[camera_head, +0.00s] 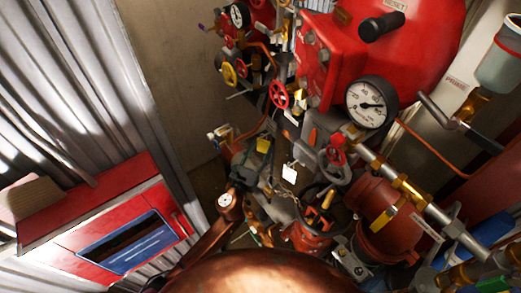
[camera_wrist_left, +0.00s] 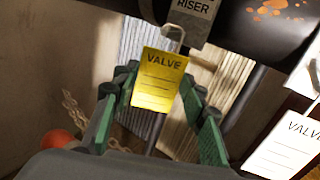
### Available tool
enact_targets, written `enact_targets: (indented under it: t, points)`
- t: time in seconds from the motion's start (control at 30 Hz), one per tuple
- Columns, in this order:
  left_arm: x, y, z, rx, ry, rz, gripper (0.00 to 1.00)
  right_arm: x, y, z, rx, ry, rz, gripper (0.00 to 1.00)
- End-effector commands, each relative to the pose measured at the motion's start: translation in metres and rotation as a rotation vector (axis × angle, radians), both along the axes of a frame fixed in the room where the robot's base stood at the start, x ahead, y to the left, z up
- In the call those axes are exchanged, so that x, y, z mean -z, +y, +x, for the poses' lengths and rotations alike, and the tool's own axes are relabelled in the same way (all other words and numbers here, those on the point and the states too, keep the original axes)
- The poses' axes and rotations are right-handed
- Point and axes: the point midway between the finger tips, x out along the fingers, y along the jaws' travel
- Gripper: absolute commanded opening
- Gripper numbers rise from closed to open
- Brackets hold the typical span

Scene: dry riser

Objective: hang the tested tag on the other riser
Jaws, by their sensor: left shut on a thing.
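A yellow tag lettered VALVE (camera_wrist_left: 160,85) is between the green-padded fingers of my left gripper (camera_wrist_left: 160,105), which is shut on it. A metal loop (camera_wrist_left: 174,38) is at the tag's top, just below a plate lettered RISER (camera_wrist_left: 195,8) on a dark pipe. Whether the loop is around a hook there I cannot tell. A white tag lettered VALVE (camera_wrist_left: 285,145) is to the right, apart from the gripper. In the head view the yellow tag (camera_head: 263,145) and the white tag (camera_head: 289,172) show small, with my left gripper (camera_head: 258,160) at the yellow one. My right gripper does not show.
Crowded pipework surrounds the tags: a red handwheel (camera_head: 281,94), a gauge (camera_head: 372,103), and a large red vessel (camera_head: 425,50). A red cabinet (camera_head: 105,225) stands at left by corrugated metal. A pale chain (camera_wrist_left: 78,115) hangs left of my gripper, near an orange ball (camera_wrist_left: 55,138).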

Motion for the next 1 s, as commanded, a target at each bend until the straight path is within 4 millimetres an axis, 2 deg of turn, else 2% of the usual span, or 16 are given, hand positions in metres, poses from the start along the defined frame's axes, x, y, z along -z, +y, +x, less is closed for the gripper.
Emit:
enact_targets:
  t: [0.17, 0.2, 0.47, 0.77, 0.87, 1.0]
  points:
    - [0.000, 0.000, 0.000, 0.000, 0.000, 0.000, 0.30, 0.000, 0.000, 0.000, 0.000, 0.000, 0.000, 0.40]
    - [0.000, 0.000, 0.000, 0.000, 0.000, 0.000, 0.42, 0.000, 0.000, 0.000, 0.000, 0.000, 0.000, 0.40]
    - [0.000, 0.000, 0.000, 0.000, 0.000, 0.000, 0.60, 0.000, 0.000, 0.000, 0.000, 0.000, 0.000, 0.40]
    - [0.000, 0.001, -0.002, 0.000, 0.001, 0.000, 0.60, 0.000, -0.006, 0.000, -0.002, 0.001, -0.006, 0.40]
    - [0.001, 0.005, -0.009, -0.001, 0.001, 0.002, 0.60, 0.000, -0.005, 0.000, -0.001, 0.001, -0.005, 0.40]
    - [0.002, 0.016, -0.031, 0.000, 0.001, 0.002, 0.60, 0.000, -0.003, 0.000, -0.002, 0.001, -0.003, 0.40]
